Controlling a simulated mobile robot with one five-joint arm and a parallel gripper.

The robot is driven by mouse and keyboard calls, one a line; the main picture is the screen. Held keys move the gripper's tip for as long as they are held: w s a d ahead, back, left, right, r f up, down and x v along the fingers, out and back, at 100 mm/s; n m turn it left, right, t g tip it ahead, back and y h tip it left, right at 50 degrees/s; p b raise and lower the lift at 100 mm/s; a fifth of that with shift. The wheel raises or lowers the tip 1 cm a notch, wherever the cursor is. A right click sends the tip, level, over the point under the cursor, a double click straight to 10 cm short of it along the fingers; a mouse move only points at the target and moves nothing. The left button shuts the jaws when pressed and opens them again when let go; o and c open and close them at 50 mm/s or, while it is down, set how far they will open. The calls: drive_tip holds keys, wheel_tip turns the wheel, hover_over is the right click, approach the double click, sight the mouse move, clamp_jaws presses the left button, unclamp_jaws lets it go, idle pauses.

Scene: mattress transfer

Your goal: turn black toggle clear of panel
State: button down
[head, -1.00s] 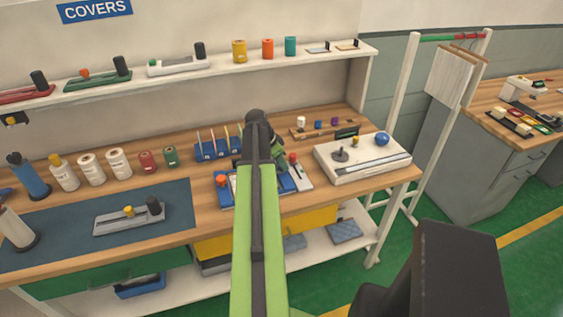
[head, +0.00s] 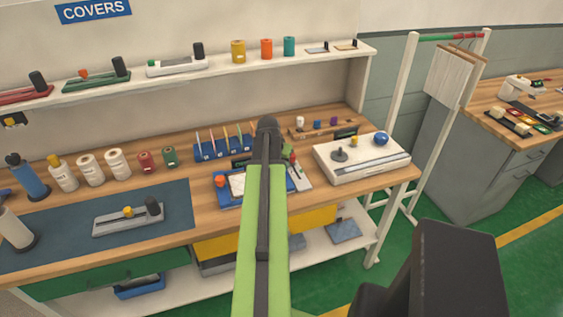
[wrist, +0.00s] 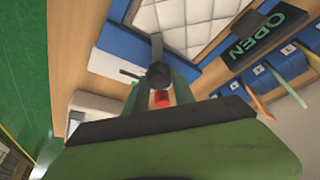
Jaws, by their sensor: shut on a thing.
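The black toggle (wrist: 158,76) has a round dark knob and a grey bar reaching toward the white quilted panel (wrist: 190,22). The panel lies in a blue frame (wrist: 126,42); it also shows in the head view (head: 237,184), partly behind my arm. My gripper (wrist: 158,88) has green fingers on both sides of the knob and is shut on it. In the head view my gripper (head: 287,151) is mostly hidden behind my arm, at the frame's right side. A red part (wrist: 161,98) shows just below the knob in the wrist view.
A black OPEN sign (wrist: 266,36) and a blue rack of slim tools (head: 222,150) stand behind the frame. A white box with a blue ball (head: 362,158) is to the right. An orange knob (head: 220,181) sits at the frame's left.

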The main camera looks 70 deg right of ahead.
drive_tip(key=n+t, duration=0.1)
drive_tip(key=n, duration=0.1)
drive_tip(key=n+t, duration=0.1)
drive_tip(key=n, duration=0.2)
drive_tip(key=shift+s+a+n+y, duration=0.1)
drive_tip(key=shift+n+y, duration=0.2)
drive_tip(key=n+t, duration=0.1)
drive_tip(key=n, duration=0.1)
drive_tip(key=n+y, duration=0.1)
drive_tip(key=n, duration=0.2)
drive_tip(key=shift+s+t, duration=0.15)
drive_tip(key=shift+t, duration=0.25)
drive_tip(key=shift+n, duration=0.4)
drive_tip(key=c, duration=1.1)
unclamp_jaws()
drive_tip(key=shift+o, duration=0.2)
drive_tip(key=shift+r, duration=0.1)
